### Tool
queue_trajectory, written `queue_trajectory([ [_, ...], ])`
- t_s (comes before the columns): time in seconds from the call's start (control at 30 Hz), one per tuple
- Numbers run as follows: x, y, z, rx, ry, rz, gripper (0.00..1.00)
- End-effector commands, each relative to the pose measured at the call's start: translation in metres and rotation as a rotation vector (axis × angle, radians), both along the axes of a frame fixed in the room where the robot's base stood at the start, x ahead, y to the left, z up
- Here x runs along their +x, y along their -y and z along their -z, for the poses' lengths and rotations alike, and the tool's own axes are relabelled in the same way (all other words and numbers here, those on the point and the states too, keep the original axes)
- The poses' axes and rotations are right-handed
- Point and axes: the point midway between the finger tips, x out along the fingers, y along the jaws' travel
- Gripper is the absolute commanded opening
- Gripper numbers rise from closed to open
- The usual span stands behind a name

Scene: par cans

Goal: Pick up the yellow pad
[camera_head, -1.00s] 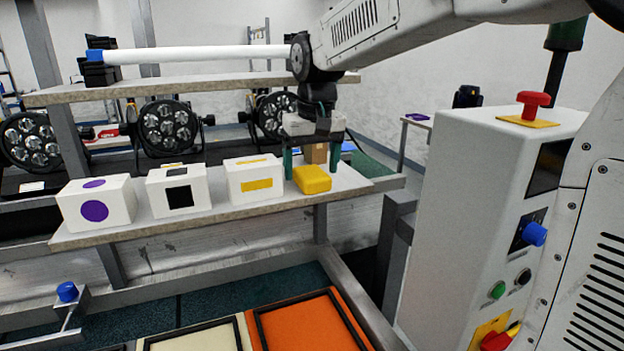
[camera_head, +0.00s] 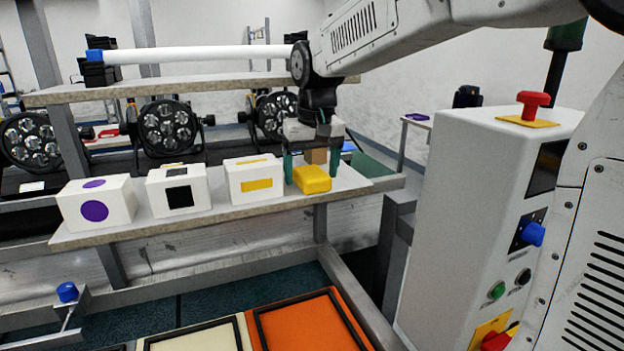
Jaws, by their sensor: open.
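The yellow pad (camera_head: 312,180) is a small rounded block lying near the right end of the grey shelf (camera_head: 220,217). My gripper (camera_head: 311,168) points down from above with its two green fingers apart. One finger stands at the pad's left side and the other behind its right side. The fingertips are at about the pad's height, partly hidden behind it. I cannot tell whether they touch it. A brown block (camera_head: 316,156) shows between the fingers, behind the pad.
To the left stand white boxes with a yellow bar (camera_head: 254,181), a black square (camera_head: 178,188) and a purple circle (camera_head: 97,203). A white control cabinet (camera_head: 470,200) stands right. An orange tray (camera_head: 312,322) and a cream tray (camera_head: 195,334) lie below. An upper shelf (camera_head: 190,85) is close behind.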

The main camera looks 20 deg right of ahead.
Motion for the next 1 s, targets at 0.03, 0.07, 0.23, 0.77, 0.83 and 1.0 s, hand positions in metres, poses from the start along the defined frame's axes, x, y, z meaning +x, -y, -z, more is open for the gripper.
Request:
queue_trajectory([
  [0.03, 0.000, 0.000, 0.000, 0.000, 0.000, 0.000, 0.80],
  [0.07, 0.000, 0.000, 0.000, 0.000, 0.000, 0.000, 0.80],
  [0.23, 0.000, 0.000, 0.000, 0.000, 0.000, 0.000, 0.35],
  [0.77, 0.000, 0.000, -0.012, 0.000, 0.001, 0.000, 0.32],
  [0.83, 0.000, 0.000, -0.020, 0.000, 0.002, 0.000, 0.32],
  [1.0, -0.008, -0.001, -0.043, 0.000, 0.002, -0.001, 0.32],
])
